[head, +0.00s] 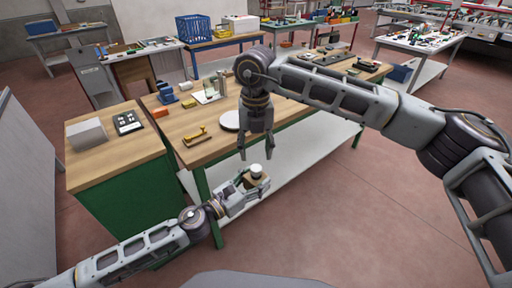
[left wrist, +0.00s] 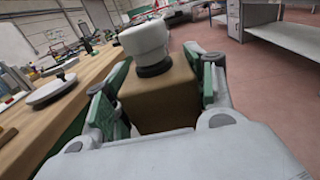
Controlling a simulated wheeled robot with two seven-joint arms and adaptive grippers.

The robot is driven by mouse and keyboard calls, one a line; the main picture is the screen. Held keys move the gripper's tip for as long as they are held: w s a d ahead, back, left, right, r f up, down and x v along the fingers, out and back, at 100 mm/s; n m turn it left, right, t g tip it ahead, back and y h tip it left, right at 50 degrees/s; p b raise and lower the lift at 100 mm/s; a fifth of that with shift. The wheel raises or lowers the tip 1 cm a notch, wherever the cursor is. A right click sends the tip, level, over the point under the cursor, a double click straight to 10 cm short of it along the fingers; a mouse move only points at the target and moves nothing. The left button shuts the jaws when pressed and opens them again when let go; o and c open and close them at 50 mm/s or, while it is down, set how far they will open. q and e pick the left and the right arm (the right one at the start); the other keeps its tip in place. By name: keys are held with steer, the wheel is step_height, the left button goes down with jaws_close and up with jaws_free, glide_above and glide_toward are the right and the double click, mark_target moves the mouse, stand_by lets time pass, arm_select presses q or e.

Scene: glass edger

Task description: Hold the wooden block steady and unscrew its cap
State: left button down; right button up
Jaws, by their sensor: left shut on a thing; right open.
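The wooden block (left wrist: 158,95) is a brown cube between the fingers of my left gripper (left wrist: 160,100). In the head view the block (head: 253,181) is held off the near edge of the workbench, and my left gripper (head: 250,185) is shut on it. A white cap (left wrist: 146,40) with a dark ring under it sits on top of the block; the cap also shows in the head view (head: 256,170). My right gripper (head: 255,147) points down above the cap with its fingers apart. It is empty and does not touch the cap. The block's lower part is hidden.
A green cabinet (head: 120,185) stands at the left. Open floor (head: 350,220) lies to the right.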

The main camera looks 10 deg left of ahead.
mark_target(256, 167)
steer(key=m, duration=0.6)
steer(key=shift+m, duration=0.4)
steer(key=shift+f, duration=0.15)
steer(key=shift+f, duration=3.85)
steer(key=shift+c, duration=0.3)
steer(key=c, duration=1)
